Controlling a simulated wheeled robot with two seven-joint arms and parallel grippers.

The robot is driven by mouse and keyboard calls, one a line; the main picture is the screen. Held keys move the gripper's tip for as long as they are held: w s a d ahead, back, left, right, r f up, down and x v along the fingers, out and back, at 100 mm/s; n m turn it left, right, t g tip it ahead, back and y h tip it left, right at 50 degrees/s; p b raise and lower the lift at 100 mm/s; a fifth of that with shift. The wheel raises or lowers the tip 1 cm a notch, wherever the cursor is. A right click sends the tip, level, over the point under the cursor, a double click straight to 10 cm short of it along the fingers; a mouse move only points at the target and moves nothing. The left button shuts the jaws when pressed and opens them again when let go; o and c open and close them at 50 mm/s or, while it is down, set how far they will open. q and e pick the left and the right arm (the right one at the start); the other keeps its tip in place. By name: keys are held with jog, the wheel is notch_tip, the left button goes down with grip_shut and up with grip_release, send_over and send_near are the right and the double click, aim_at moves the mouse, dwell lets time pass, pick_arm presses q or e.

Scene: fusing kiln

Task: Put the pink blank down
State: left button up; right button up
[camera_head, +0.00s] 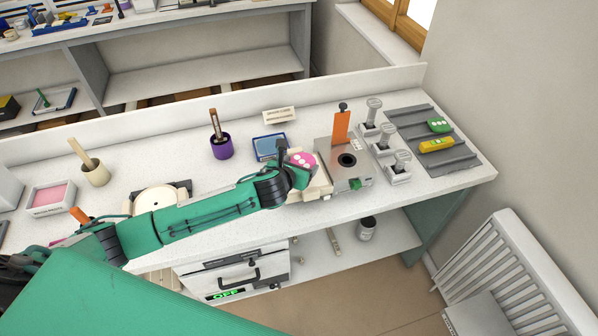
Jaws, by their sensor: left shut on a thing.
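The pink blank (302,159) with pale dots is at the end of my left arm, over the left side of a grey metal device (343,152). My left gripper (294,167) is shut on it; the arm hides part of the jaws. I cannot tell whether the blank touches anything below. A green blank (439,125) and a yellow blank (436,145) lie on a ribbed grey rack (462,157) at the right end of the bench. My right gripper is not in view.
The grey device has a round dark hole and an upright orange plate (341,127). Several grey handled stamps (374,110) stand right of it. A blue-framed pad (268,147), a purple cup (221,147) and a beige cup (95,173) stand behind my arm.

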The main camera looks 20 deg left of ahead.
pick_arm(q)
notch_tip(320, 180, down, 3)
jog(key=shift+f, duration=0.35)
jog(key=o, duration=0.8)
jog(key=shift+f, duration=0.15)
jog(key=shift+s, duration=0.1)
jog(key=b+v, duration=0.1)
jog(key=v, duration=1.1)
jog(key=shift+b, duration=0.4)
